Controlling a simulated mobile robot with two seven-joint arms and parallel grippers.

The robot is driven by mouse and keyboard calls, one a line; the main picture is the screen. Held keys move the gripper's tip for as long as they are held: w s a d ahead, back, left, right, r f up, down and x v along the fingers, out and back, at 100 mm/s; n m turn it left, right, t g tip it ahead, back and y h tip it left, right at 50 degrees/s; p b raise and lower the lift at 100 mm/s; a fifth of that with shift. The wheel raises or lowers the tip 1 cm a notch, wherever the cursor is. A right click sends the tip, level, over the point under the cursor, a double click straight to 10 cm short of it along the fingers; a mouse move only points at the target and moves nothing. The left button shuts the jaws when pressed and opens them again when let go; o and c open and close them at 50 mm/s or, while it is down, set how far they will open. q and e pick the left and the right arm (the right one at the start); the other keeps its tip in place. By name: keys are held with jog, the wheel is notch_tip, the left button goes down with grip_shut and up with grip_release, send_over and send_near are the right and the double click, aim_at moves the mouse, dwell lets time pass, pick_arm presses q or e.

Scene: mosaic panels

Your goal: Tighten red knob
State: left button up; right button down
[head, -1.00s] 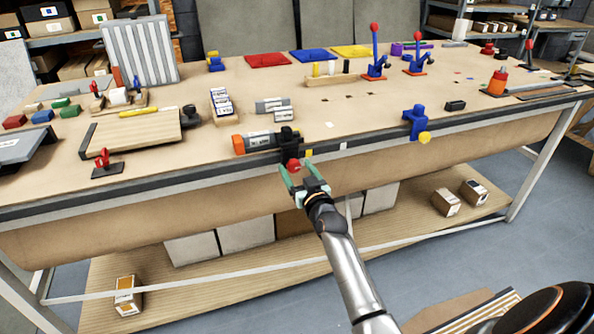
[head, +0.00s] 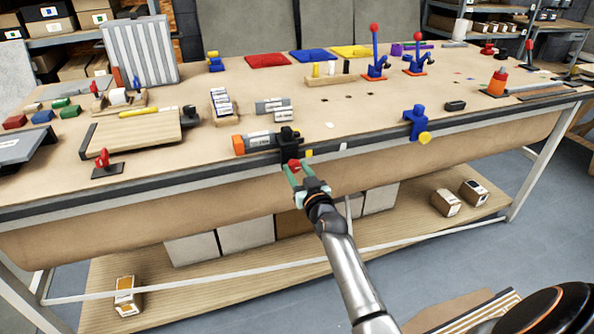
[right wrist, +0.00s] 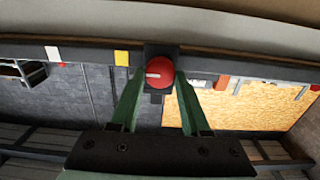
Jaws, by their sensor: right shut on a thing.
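The red knob (head: 293,165) is on the front of a black clamp (head: 288,142) at the front edge of the workbench. In the right wrist view the red knob (right wrist: 160,72) is round, with a short white mark pointing left. My right gripper (head: 294,168) reaches up to the knob from below, and its green fingers are closed on the knob's two sides. The right wrist view shows the fingers (right wrist: 158,82) on either side of it. My left gripper is not in view.
A grey cylinder with an orange end (head: 238,145) lies beside the clamp on the bench. A blue clamp with a yellow knob (head: 425,138) is farther right on the same edge. The bench's front rail (head: 220,168) runs close above my right gripper.

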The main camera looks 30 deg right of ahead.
jog(key=m+p, duration=0.1)
jog(key=m, duration=0.3)
jog(key=shift+m, duration=0.3)
jog(key=m+p, duration=0.1)
jog(key=m, duration=0.1)
jog(key=shift+d+m, duration=0.1)
jog(key=shift+m, duration=0.3)
jog(key=m, duration=0.3)
jog(key=shift+f+m, duration=0.1)
jog(key=shift+m, duration=0.2)
jog(key=m, duration=0.6)
jog(key=shift+f, duration=0.1)
jog(key=m, duration=0.6)
jog(key=shift+f+m, duration=0.1)
jog(key=shift+m, duration=0.3)
jog(key=shift+c, duration=1.9)
grip_release()
